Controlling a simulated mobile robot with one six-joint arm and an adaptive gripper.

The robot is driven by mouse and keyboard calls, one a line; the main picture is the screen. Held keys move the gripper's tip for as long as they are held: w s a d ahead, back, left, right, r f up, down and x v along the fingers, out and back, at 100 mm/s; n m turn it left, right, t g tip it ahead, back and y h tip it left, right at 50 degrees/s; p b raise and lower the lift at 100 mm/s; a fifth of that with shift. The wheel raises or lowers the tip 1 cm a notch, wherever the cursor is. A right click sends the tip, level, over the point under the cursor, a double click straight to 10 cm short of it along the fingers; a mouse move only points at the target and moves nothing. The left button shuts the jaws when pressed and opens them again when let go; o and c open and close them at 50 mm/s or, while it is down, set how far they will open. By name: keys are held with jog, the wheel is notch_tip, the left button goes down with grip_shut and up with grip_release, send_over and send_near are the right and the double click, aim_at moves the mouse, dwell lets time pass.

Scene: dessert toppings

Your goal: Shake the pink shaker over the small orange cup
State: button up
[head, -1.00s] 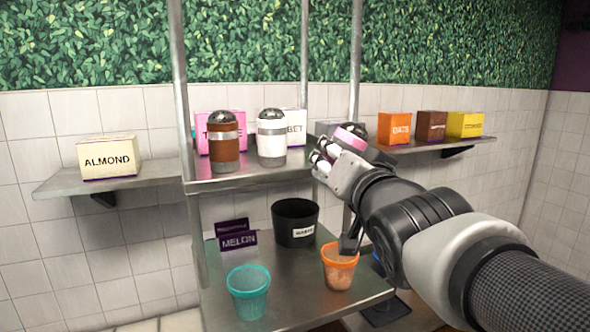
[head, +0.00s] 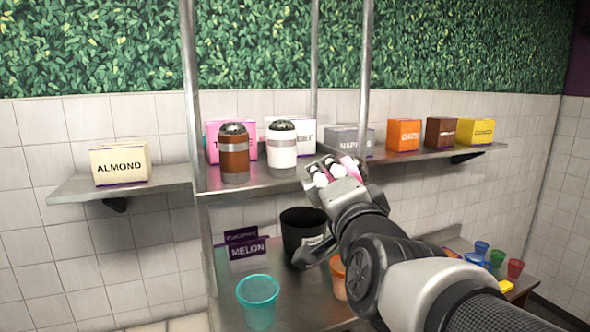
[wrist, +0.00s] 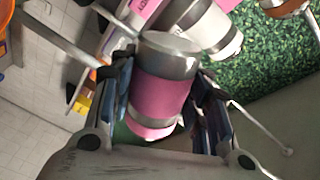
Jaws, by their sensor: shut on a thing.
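The pink shaker (wrist: 163,95) is between the two fingers in the wrist view, its grey end toward the top. In the head view only a small pink part of the shaker (head: 347,166) shows behind my gripper (head: 328,172). The shaker looks tilted, but the exact angle is hidden. The small orange cup (head: 337,277) stands on the lower steel table, below my gripper. My arm hides most of it, so its contents do not show.
A brown shaker (head: 235,158) and a white shaker (head: 282,152) stand on the upper shelf near my gripper. A black bin (head: 298,228) and a teal cup (head: 257,300) stand on the lower table. Metal posts (head: 365,80) rise beside the shelf. Several small colored cups are at right.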

jog(key=a+m+p, duration=0.1)
jog(key=m, duration=0.1)
jog(key=a+m+p, duration=0.1)
jog(key=m, duration=0.4)
jog(key=shift+r, duration=0.15)
jog(key=m, duration=0.3)
jog(key=shift+r+p, duration=0.25)
jog(key=shift+p, duration=0.1)
jog(key=shift+d+f+m+b, duration=0.15)
jog(key=shift+f+m+b, duration=0.25)
jog(key=shift+b, duration=0.45)
jog(key=m+b, duration=0.1)
jog(key=b, duration=0.2)
jog(key=shift+d+f, duration=0.35)
jog(key=shift+d+f+m+b, duration=0.15)
jog(key=shift+m+b, duration=0.35)
jog(key=shift+b, duration=0.35)
jog(key=b, duration=0.1)
jog(key=m+b, duration=0.1)
jog(key=b, duration=0.1)
jog(key=shift+d+f, duration=0.2)
jog(key=shift+f, duration=0.1)
